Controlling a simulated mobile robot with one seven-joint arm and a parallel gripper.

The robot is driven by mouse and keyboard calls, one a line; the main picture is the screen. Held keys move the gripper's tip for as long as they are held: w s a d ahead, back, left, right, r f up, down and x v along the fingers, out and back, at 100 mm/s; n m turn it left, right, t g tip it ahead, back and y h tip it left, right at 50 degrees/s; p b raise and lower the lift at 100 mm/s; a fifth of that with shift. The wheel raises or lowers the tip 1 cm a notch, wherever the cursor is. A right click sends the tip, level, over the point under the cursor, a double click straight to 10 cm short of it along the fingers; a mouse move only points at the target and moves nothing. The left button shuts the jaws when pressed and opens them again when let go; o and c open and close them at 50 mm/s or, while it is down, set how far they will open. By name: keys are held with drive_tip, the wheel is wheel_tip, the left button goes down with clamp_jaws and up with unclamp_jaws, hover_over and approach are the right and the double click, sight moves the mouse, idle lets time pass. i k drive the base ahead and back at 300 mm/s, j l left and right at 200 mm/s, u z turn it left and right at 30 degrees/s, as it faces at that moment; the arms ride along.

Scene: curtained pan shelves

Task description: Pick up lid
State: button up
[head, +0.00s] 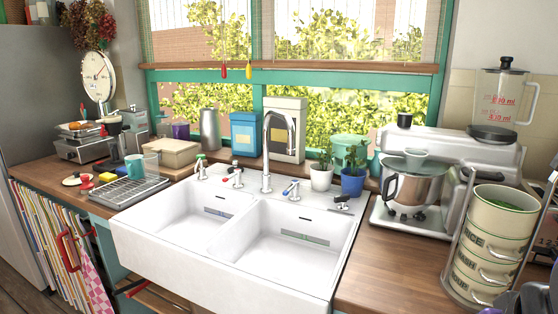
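A small cream round lid (71,181) seems to lie flat on the wooden counter at the far left, partly behind a red item (86,182). It is small here and I cannot be sure it is a lid. I cannot tell which of these the task means. My gripper does not show in the head view. Dark shapes at the lower right corner are cut off by the frame edge.
A white double sink (180,237) with a tall tap (267,150) fills the middle. A drying rack (130,190) and yellow sponge (108,177) sit left of it. A stack of cream tins (490,240) stands at right. The wooden counter (390,270) right of the sink is clear.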

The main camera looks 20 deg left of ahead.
sight(75, 180)
drive_tip(key=u, duration=1.25)
drive_tip(key=l+u, duration=0.15)
drive_tip(key=u, duration=0.25)
drive_tip(key=l+u, duration=0.15)
drive_tip(key=u, duration=0.3)
drive_tip(key=j+z, duration=0.1)
drive_tip(key=z, duration=0.35)
drive_tip(key=j+z, duration=0.1)
drive_tip(key=z, duration=0.3)
drive_tip(key=j+z, duration=0.1)
drive_tip(key=z, duration=0.7)
drive_tip(key=i+l+z, duration=0.1)
drive_tip(key=z, duration=0.55)
drive_tip(key=k+u, duration=0.1)
drive_tip(key=u, duration=2.2)
